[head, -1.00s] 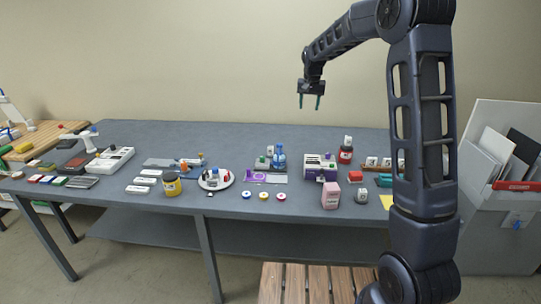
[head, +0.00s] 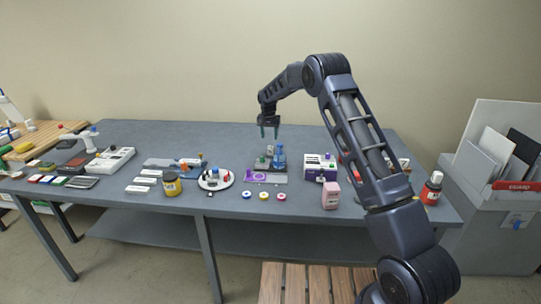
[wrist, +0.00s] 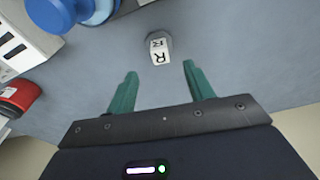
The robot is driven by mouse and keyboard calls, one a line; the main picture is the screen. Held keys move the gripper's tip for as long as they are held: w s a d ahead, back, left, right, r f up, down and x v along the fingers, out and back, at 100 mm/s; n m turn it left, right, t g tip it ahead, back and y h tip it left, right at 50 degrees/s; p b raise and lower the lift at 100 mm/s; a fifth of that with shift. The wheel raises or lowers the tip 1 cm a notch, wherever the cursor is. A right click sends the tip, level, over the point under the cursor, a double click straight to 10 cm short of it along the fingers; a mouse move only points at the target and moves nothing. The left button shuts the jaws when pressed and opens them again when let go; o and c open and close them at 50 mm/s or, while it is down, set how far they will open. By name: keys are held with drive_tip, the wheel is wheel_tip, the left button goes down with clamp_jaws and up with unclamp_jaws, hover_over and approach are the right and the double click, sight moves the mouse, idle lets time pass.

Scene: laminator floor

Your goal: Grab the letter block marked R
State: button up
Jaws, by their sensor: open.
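The letter block marked R (wrist: 159,48) is a small white-and-grey block. In the wrist view it lies on the grey table just ahead of my fingertips, roughly centred between them, with black R marks on two faces. My gripper (wrist: 160,70) is open and empty, its green fingers apart and not touching the block. In the head view my gripper (head: 268,132) hangs above the back of the table, by a blue object (head: 279,157). A small pale block (head: 270,149) shows below it there; its letter is too small to read.
The blue object also shows close by in the wrist view (wrist: 85,12). A round white tray (head: 228,180) is at front left. The table behind the blue object is clear.

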sight(270, 147)
drive_tip(key=f, duration=0.3)
drive_tip(key=w+f, duration=0.1)
drive_tip(key=f, duration=0.1)
drive_tip(key=shift+f, duration=0.25)
drive_tip(key=shift+w+d+f, duration=0.1)
drive_tip(key=shift+w+f, duration=0.15)
drive_tip(key=shift+f, duration=0.55)
drive_tip(key=shift+w+d+f, duration=0.1)
drive_tip(key=shift+w+f, duration=0.1)
drive_tip(key=shift+f, duration=0.65)
drive_tip(key=shift+w+f, duration=0.25)
drive_tip(key=shift+f, duration=0.55)
drive_tip(key=shift+c, duration=0.4)
clamp_jaws()
